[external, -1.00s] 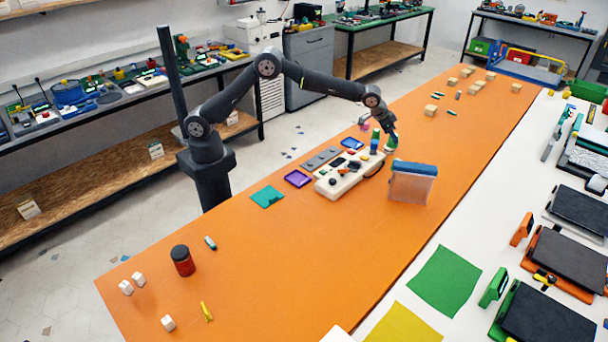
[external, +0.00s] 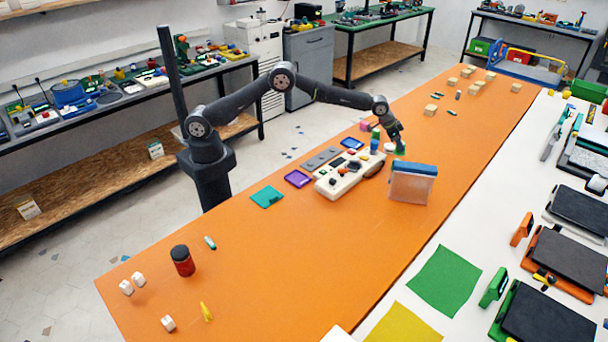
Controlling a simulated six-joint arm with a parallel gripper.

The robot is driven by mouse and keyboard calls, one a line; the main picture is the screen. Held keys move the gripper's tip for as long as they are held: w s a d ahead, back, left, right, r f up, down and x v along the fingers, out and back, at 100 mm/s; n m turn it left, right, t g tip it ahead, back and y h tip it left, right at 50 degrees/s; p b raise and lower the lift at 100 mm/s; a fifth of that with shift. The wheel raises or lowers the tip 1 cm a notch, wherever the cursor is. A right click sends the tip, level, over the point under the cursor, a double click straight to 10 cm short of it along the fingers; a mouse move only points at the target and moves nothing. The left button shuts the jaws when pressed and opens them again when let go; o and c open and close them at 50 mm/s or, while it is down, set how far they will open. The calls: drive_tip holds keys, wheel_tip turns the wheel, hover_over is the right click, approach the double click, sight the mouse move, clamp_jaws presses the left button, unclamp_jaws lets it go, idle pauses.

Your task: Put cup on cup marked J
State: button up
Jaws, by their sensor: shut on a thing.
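My gripper (external: 398,146) is at the far end of the white console, its fingers low over the orange table. It is shut on a small green cup (external: 400,152), which shows only partly below the fingers. Whether the green cup touches the table cannot be told. A small white piece (external: 389,148) is just left of it. A blue cup (external: 375,146) stands further left, with a green piece (external: 376,134) at its top. No letter J can be read on any cup at this size.
The white console (external: 342,180) with dark knobs is left of my gripper. A clear box with a blue lid (external: 412,170) stands close in front. A small pink block (external: 365,126) is behind the blue cup. Wooden blocks (external: 430,110) lie further back; the table between is mostly clear.

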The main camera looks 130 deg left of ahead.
sight(397, 149)
drive_tip(key=shift+f, duration=2)
drive_tip(key=shift+f, duration=0.15)
drive_tip(key=o, duration=1)
drive_tip(key=shift+c, duration=0.2)
drive_tip(key=shift+s+d+r, duration=0.1)
drive_tip(key=shift+r, duration=0.45)
drive_tip(key=v, duration=1.1)
